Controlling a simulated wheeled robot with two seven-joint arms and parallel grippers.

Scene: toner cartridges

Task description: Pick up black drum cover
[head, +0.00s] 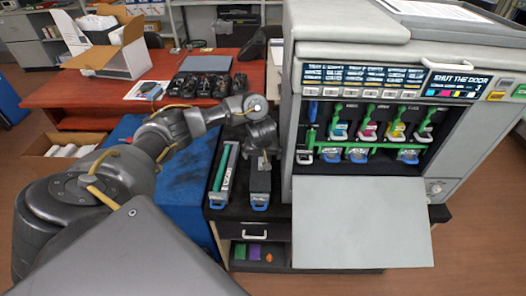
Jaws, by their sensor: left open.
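A long black unit with a blue handle, which looks like the black drum cover (260,187), lies on the dark cabinet top left of the printer. My left gripper (264,158) points down over its far part and is open. Whether the fingers touch the cover cannot be told. The gripper hides the cover's far end. A similar long unit with a green strip, a drum unit (222,178), lies just to its left. My right gripper is not in view.
The printer (365,170) stands close on the right, with its front door (360,222) folded down and coloured toner slots showing. A red table (140,108) behind holds an open cardboard box (105,45) and several black cartridges (205,85). The cabinet drawer (258,233) is below.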

